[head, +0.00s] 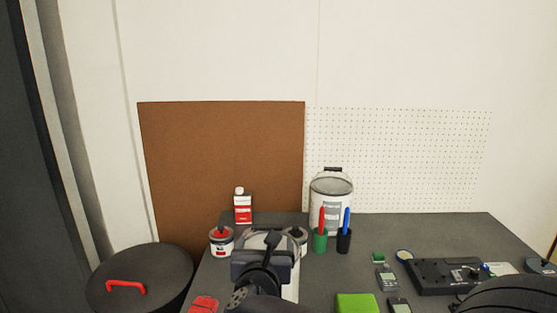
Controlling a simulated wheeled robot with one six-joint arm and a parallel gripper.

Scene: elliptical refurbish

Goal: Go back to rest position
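My gripper (266,262) is at the bottom centre of the head view, reaching out over the dark grey table (385,258). It is seen from behind. My own wrist hides its fingertips, so I cannot tell whether it is open or shut, or whether it holds anything. A pale, curved rim shows just around and beyond it, and a white surface shows at its right side; I cannot tell what they belong to.
Small cans (221,241), a red-and-white bottle (243,208), a large bucket (330,195) and two cups with a red tool (321,221) and blue tool (346,219) stand near the gripper. A green block (357,303) and black device (440,275) lie right. A round bin (150,272) stands left.

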